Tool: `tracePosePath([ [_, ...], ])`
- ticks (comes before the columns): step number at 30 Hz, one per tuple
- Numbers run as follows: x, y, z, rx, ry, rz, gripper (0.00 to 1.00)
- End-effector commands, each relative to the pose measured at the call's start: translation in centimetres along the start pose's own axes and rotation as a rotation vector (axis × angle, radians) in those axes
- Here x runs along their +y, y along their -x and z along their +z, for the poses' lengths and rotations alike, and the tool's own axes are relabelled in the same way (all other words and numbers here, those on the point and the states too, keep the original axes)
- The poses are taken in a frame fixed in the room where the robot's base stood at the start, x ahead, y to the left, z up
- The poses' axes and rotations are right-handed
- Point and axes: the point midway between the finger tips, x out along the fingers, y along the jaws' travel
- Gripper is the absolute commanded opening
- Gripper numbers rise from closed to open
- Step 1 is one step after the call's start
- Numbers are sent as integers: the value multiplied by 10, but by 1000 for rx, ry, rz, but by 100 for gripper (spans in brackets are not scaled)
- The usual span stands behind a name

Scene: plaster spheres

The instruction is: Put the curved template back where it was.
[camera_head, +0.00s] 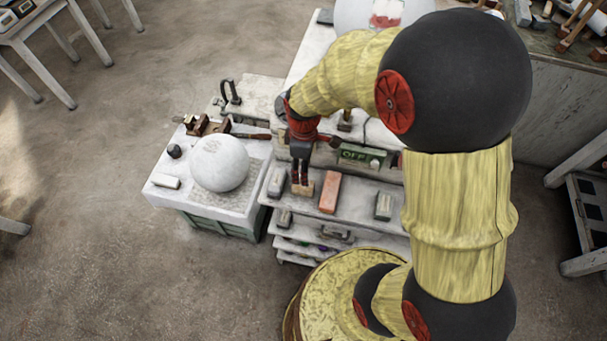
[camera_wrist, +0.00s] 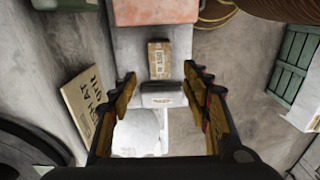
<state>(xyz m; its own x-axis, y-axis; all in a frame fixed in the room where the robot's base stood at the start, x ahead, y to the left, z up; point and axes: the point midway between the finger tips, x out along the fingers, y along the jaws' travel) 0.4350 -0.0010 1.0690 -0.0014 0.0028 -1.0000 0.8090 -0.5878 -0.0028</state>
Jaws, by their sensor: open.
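I cannot make out with certainty which thing is the curved template in either view. A large white plaster sphere (camera_head: 220,163) sits on a white-topped stand (camera_head: 240,207) left of my gripper. My gripper (camera_head: 300,180) points down over a grey shelf, right of the sphere. In the wrist view my gripper (camera_wrist: 163,88) is open, with nothing held between its fingers. A small tan block with dark print (camera_wrist: 159,58) lies beyond the fingertips; it also shows below them in the head view (camera_head: 303,190). Whether the fingers touch it I cannot tell.
A reddish brick (camera_head: 330,192) and grey blocks (camera_head: 277,183) (camera_head: 384,206) lie near the gripper. A green "OFF" box (camera_head: 364,156) stands behind. A dark upright arched piece (camera_head: 230,92) stands on the slab behind the sphere.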

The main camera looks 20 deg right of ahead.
Motion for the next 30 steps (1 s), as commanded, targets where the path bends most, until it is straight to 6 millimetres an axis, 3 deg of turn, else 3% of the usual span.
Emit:
tracePosePath([
  [5,0,17,0,5,-14,7,48],
  [8,-2,42,1,28,-71,36,48],
  [15,-30,147,20,159,-383,150,48],
  [21,-71,214,50,304,-661,214,48],
  [25,-95,238,67,385,-802,231,48],
  [30,-112,250,79,445,-904,235,48],
])
